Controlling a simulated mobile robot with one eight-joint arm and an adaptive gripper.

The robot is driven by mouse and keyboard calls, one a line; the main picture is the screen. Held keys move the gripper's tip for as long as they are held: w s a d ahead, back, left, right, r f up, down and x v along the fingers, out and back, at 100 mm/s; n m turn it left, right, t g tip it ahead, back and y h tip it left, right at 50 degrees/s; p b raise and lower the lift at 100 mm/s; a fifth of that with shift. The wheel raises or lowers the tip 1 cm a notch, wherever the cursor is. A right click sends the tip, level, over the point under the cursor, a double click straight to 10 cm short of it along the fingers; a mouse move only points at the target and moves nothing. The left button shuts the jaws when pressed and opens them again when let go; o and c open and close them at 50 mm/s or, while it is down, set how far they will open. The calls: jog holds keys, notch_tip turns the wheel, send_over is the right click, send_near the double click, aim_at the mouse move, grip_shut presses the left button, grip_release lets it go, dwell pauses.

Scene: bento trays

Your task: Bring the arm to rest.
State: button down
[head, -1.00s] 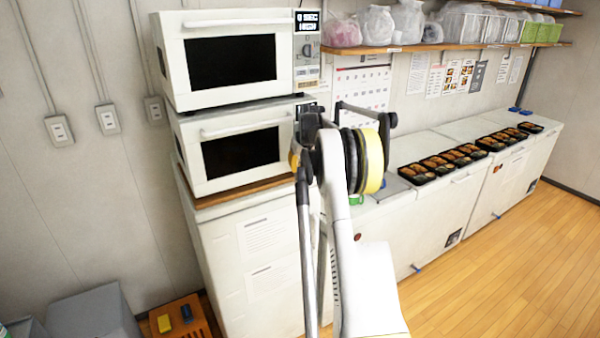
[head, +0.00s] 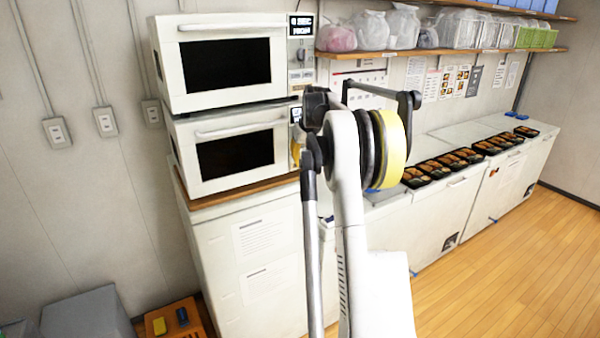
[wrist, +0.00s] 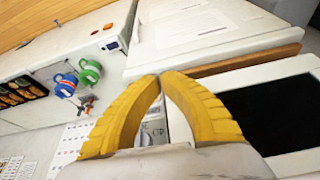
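My gripper (wrist: 161,75) shows in the wrist view with its two yellow fingers meeting at the tips. Nothing is held between them; a narrow gap lower down shows only background. In the head view my arm rises in the middle, and the gripper is mostly hidden behind it, with a bit of yellow showing by the microwaves. The upper microwave (head: 175,62) and lower microwave (head: 184,155) stand stacked just left of the arm. In the wrist view a dark microwave door (wrist: 275,115) is to the right of the fingers, apart from them as far as I can tell.
Bento trays (head: 428,168) line the white chest freezers (head: 470,205) at right. A shelf (head: 460,51) with bags runs above. Wooden floor (head: 530,270) is clear at right.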

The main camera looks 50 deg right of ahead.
jog(key=s+a+f+n+b, duration=0.1)
jog(key=s+a+b, duration=0.25)
jog(key=a, duration=0.65)
jog(key=s+a+t+b, duration=0.15)
jog(key=a+b, duration=0.25)
jog(key=a, duration=0.6)
jog(key=s+a+f+n+b, duration=0.1)
jog(key=s+a+b, duration=0.25)
jog(key=a, duration=0.65)
jog(key=s+a+f+n+t+y+b, duration=0.1)
jog(key=s+a+f+n+b, duration=0.1)
jog(key=s+a+f+b, duration=0.8)
jog(key=s+a+f, duration=0.9)
jog(key=a+f, duration=0.1)
jog(key=shift+s+f+y+b, duration=0.2)
jog(key=shift+y+b, duration=0.1)
jog(key=shift+b, duration=0.1)
jog(key=shift+d+t, duration=0.1)
jog(key=shift+t, duration=0.15)
